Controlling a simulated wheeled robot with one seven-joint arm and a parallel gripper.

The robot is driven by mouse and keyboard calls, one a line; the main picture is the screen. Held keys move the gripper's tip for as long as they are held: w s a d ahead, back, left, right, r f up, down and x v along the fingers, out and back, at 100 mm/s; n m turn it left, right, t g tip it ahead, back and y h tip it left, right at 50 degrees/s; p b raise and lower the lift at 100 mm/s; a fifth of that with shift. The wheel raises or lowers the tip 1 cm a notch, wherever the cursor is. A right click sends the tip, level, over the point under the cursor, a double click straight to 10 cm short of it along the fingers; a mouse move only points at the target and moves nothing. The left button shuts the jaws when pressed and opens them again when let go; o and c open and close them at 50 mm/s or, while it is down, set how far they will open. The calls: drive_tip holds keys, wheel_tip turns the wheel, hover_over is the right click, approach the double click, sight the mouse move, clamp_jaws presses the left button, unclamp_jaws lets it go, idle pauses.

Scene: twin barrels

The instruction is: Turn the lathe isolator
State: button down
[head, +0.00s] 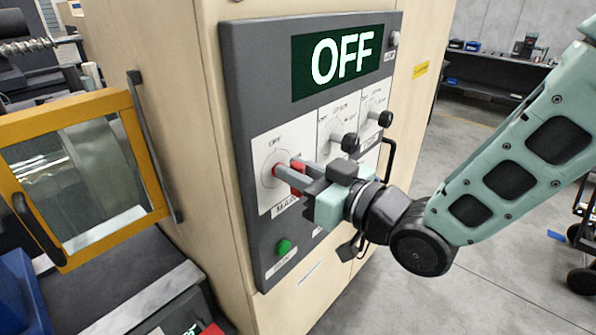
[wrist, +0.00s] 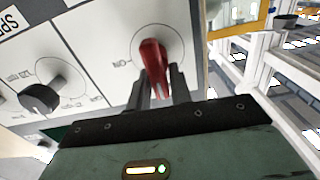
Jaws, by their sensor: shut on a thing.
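The lathe isolator is a red handle (head: 297,166) on a white plate at the left of the dark grey control panel (head: 240,120). It also shows in the wrist view as the red handle (wrist: 152,58), with an "ON" mark beside its dial. My gripper (head: 290,177) reaches in from the right and is shut on the red handle. In the wrist view the two dark fingers (wrist: 160,88) lie on either side of it. The fingers hide part of the handle in the head view. The panel's display (head: 343,62) reads "OFF" in white on dark green.
Two black knobs (head: 350,143) (head: 385,119) stick out to the right of the isolator. A green button (head: 284,246) sits low on the panel. A yellow-framed machine door (head: 150,160) stands at left. The grey floor (head: 500,285) at right is mostly clear.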

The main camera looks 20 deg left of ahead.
drive_tip(key=shift+w+d+f+m+b, duration=0.15)
drive_tip(key=shift+m+b, duration=0.25)
drive_tip(key=shift+m, duration=0.2)
drive_tip(key=m+b, duration=0.1)
drive_tip(key=m, duration=0.1)
drive_tip(key=shift+w+f+m, duration=0.1)
drive_tip(key=shift+f+m, duration=0.05)
drive_tip(key=shift+m, duration=0.15)
drive_tip(key=m, duration=0.1)
drive_tip(key=m+b, duration=0.1)
drive_tip(key=m, duration=0.2)
drive_tip(key=shift+w+d+f, duration=0.1)
drive_tip(key=shift+w, duration=0.15)
drive_tip(key=shift+w+d+f+m, duration=0.1)
drive_tip(key=shift+f+m, duration=0.1)
drive_tip(key=shift+m, duration=1.35)
drive_tip(key=shift+s+a+f+m, duration=0.1)
drive_tip(key=shift+f+m, duration=0.05)
drive_tip(key=shift+m, duration=1.45)
drive_tip(key=shift+w+d+f+m, duration=0.1)
drive_tip(key=shift+f+m, duration=0.1)
drive_tip(key=shift+m, duration=1.65)
drive_tip(key=c, duration=1.4)
unclamp_jaws()
